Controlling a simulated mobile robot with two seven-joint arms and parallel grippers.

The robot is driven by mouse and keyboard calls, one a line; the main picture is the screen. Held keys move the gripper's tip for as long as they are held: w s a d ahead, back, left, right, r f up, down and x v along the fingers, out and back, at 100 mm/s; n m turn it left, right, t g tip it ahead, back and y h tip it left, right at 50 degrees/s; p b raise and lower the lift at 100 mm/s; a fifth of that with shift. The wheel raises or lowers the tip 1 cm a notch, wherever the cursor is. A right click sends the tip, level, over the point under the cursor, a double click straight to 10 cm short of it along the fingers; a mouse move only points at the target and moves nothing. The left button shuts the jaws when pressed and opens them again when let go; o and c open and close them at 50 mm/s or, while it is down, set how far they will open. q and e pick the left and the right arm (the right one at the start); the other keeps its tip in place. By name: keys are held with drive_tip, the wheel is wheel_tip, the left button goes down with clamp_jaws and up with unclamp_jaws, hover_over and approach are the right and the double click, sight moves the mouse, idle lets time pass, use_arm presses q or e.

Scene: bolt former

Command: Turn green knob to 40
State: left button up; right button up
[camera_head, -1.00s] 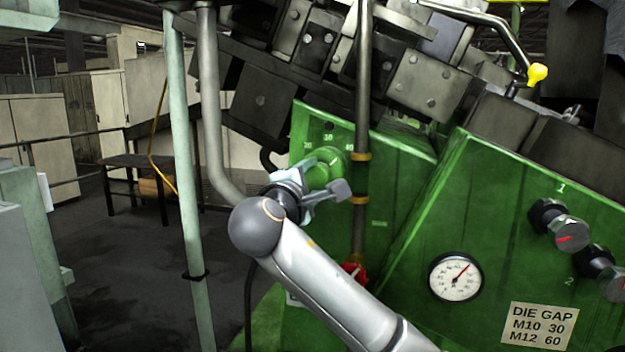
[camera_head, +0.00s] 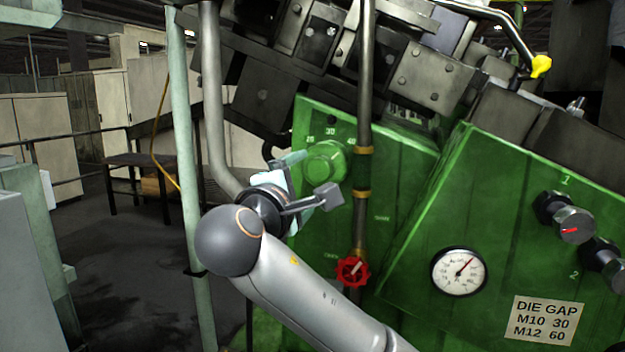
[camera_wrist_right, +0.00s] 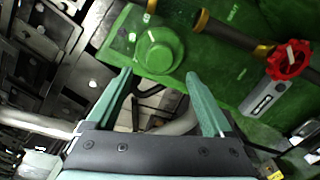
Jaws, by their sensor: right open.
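The green knob (camera_head: 325,163) sits on the upper left of the green machine panel, with the numbers 20, 30 and 40 around its top. In the right wrist view the knob (camera_wrist_right: 158,50) is whole and lies beyond the fingertips. My right gripper (camera_head: 308,180) is just below and left of the knob, apart from it. Its two fingers (camera_wrist_right: 160,78) are spread with nothing between them. The pointer's exact setting is too small to tell. My left gripper is not in view.
A vertical pipe (camera_head: 364,110) with brass collars runs right of the knob. A red valve wheel (camera_head: 353,271) is below. A pale post (camera_head: 184,150) stands left.

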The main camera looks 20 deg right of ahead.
drive_tip(key=v, duration=0.6)
drive_tip(key=shift+s+b, duration=0.15)
drive_tip(key=shift+b, duration=0.2)
drive_tip(key=shift+a, duration=0.15)
drive_tip(key=w+f+n+y+p, duration=0.1)
drive_tip(key=w+f+y, duration=0.15)
drive_tip(key=f, duration=0.45)
drive_tip(key=w+f+y, duration=0.2)
drive_tip(key=w+f, duration=0.1)
drive_tip(key=f, duration=0.5)
wheel_tip(320, 180, down, 19)
drive_tip(key=s+m+g+y+p, duration=0.1)
drive_tip(key=s+m+g+y, duration=0.15)
drive_tip(key=y, duration=0.25)
drive_tip(key=s+d+f+m+g+y+p, duration=0.25)
drive_tip(key=s+f+m, duration=0.35)
drive_tip(key=s+f, duration=1.25)
drive_tip(key=s+d+f+m, duration=0.3)
drive_tip(key=s+f+m, duration=0.1)
drive_tip(key=s, duration=0.4)
drive_tip(key=shift+s+d+f+g, duration=0.2)
drive_tip(key=shift+f+g, duration=0.1)
drive_tip(key=shift+f, duration=0.05)
drive_tip(key=shift+m, duration=0.25)
